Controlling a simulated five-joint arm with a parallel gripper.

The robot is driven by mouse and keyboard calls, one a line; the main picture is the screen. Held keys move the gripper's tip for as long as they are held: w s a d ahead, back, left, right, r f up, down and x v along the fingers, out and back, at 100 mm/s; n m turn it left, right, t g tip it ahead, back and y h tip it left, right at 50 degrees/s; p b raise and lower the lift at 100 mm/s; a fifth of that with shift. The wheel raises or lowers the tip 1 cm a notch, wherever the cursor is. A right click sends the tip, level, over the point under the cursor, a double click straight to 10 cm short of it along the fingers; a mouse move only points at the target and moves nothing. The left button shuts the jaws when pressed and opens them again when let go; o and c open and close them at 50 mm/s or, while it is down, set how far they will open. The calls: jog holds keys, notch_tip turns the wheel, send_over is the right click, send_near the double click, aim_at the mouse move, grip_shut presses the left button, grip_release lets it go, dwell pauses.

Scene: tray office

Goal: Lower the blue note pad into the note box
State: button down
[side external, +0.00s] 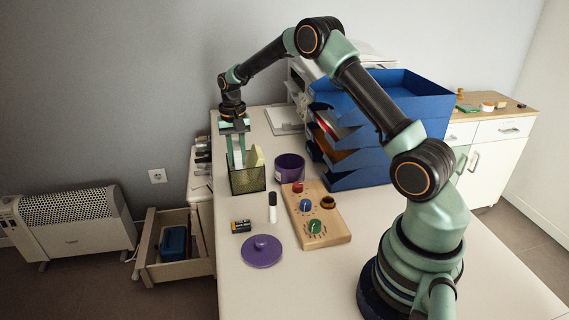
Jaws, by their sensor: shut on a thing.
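The note box (247,182) is a dark mesh box with an open top, standing near the left edge of the desk. A pale yellow pad (257,156) stands in it and sticks up above the rim on the right. My gripper (238,163) points straight down over the left part of the box, with its fingertips around rim height. How far the pad reaches inside the box cannot be told.
A purple cup (289,168) stands close right of the box. A wooden board with coloured knobs (316,214), a white-and-black cylinder (272,207), batteries (241,226) and a purple lid (262,251) lie in front. Blue stacked trays (365,179) rise to the right.

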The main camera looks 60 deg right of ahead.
aim_at(238, 166)
jog(key=shift+f, duration=1.65)
dwell(0.8)
jog(key=c, duration=0.6)
grip_release()
jog(key=shift+c, duration=0.2)
